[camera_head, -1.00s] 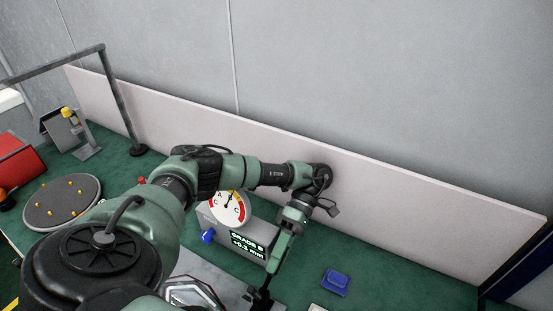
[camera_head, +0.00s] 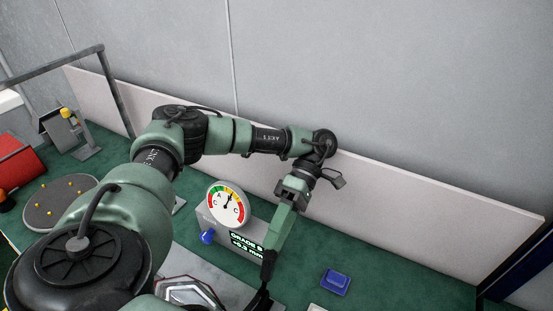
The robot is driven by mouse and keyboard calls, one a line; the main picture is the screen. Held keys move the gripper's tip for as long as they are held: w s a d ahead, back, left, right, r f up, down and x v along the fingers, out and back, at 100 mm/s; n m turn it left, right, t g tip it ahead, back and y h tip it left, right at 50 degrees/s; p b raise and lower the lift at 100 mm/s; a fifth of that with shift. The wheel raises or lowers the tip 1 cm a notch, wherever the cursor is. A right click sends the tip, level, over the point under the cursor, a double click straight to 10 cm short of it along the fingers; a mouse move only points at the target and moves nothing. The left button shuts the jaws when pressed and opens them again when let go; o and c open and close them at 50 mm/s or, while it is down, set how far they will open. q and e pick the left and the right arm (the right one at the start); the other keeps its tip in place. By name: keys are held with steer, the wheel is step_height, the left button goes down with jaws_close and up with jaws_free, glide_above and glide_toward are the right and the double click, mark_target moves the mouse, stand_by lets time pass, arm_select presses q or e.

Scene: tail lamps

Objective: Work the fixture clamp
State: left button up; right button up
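The fixture stands on the green bench in the head view. It has a grey plate (camera_head: 197,262), a lamp-like part with a silver rim (camera_head: 190,291) and a gauge box with a round dial (camera_head: 228,204). A screen (camera_head: 246,244) on the box reads "GRADE B" and a value in mm. A blue knob (camera_head: 208,237) sticks out from the box's front left. My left gripper (camera_head: 264,287) points down beside the box's right end, near the bottom edge. Its fingertips are partly cut off, so its opening is unclear. My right gripper is not in view. I cannot make out the clamp itself.
A blue block (camera_head: 335,282) lies on the bench to the right. A round grey plate with yellow pegs (camera_head: 60,204), a red bin (camera_head: 19,166) and a dark frame (camera_head: 118,95) are at the left. A pale board (camera_head: 420,205) closes off the back.

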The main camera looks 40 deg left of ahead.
arm_select(q)
step_height(320, 180, up, 10)
steer(key=p, duration=0.1)
steer(key=shift+f, duration=0.1)
